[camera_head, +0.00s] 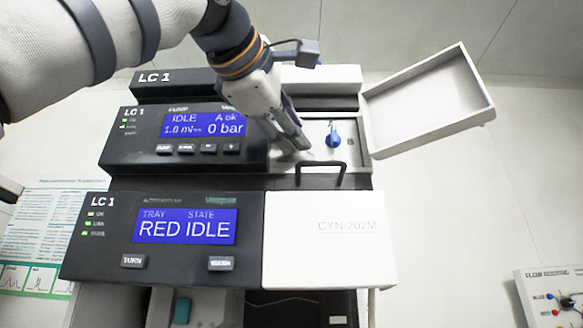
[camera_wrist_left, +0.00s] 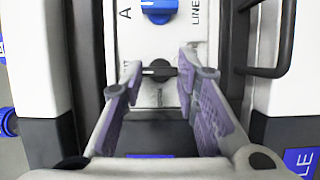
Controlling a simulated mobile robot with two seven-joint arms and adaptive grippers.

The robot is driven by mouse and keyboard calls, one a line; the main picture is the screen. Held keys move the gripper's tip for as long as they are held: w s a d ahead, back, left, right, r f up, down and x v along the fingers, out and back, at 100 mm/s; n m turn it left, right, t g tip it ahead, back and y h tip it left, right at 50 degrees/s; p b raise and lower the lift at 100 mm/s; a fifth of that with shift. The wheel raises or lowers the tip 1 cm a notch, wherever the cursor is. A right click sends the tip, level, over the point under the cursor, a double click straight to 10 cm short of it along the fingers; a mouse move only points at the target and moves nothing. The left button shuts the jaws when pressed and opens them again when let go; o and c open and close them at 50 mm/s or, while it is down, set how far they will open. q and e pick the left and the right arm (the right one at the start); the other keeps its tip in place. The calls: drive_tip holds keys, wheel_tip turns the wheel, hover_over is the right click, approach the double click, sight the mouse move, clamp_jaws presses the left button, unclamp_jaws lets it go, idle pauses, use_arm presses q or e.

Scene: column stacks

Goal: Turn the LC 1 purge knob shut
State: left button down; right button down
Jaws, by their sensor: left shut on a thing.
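The LC 1 pump module (camera_head: 205,130) has a lit display reading IDLE and 0 bar. Its recessed panel at the right carries a blue knob (camera_head: 333,137), which also shows at the top of the left wrist view (camera_wrist_left: 158,10). Below the blue knob, a black knob (camera_wrist_left: 158,70) with a crosswise bar sits between the fingertips of my left gripper (camera_wrist_left: 160,68). The gripper is shut on this black knob; the lettering around it is too small to read. In the head view my left gripper (camera_head: 300,148) hides it. My right gripper is not in view.
A white door (camera_head: 430,105) stands swung open at the right of the pump. A black handle (camera_head: 321,164) sticks out below the panel. The lower LC 1 module (camera_head: 165,265) shows RED IDLE beside a white front (camera_head: 330,255). A flow box (camera_head: 555,300) is at the lower right.

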use_arm(q)
drive_tip(key=shift+a+r, duration=0.1)
idle(0.3)
drive_tip(key=c, duration=1.6)
unclamp_jaws()
drive_tip(key=shift+o, duration=0.4)
drive_tip(key=shift+w, duration=0.15)
drive_tip(key=v, duration=1.2)
